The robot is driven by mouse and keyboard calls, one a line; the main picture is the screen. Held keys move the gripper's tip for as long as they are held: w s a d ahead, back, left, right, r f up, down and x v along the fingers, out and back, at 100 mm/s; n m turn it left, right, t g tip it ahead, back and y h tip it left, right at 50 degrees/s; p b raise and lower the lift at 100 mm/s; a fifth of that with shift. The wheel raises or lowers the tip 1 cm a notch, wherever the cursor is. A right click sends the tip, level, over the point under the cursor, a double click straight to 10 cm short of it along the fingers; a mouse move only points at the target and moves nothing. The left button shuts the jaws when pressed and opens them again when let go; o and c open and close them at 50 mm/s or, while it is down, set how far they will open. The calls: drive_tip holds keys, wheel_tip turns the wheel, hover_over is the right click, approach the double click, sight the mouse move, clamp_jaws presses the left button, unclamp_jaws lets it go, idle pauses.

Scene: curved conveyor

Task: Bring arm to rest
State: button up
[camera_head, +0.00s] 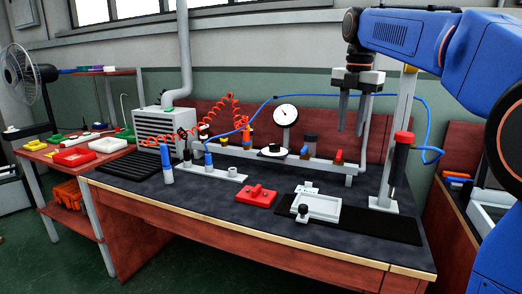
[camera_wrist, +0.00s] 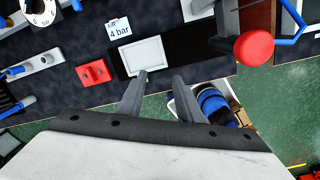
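My gripper (camera_head: 352,112) hangs from my blue arm above the right part of the dark-topped bench (camera_head: 215,205), fingers pointing down. It also shows in the wrist view (camera_wrist: 161,80), where the two fingers stand apart with nothing between them. The gripper is open and empty. In the head view the fingers are well above the bench top and touch nothing.
A red block (camera_head: 256,196) and a light tray (camera_head: 318,206) lie on the bench. A post with a red-and-black cylinder (camera_head: 402,150) and blue hose stands at the right. A gauge (camera_head: 285,115) stands behind. A fan (camera_head: 22,70) is far left.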

drive_tip(key=s+d+f+m+t, duration=0.2)
drive_tip(key=s+f+m, duration=1.1)
drive_tip(key=s+f, duration=0.2)
drive_tip(key=s+d+f+m+t, duration=0.1)
drive_tip(key=s+f+m+t, duration=0.1)
drive_tip(key=s+f+m, duration=1.1)
drive_tip(key=s+f, duration=0.1)
drive_tip(key=s, duration=0.4)
drive_tip(key=shift+d+f+m, duration=0.3)
drive_tip(key=shift+d+f, duration=0.05)
drive_tip(key=shift+f, duration=0.05)
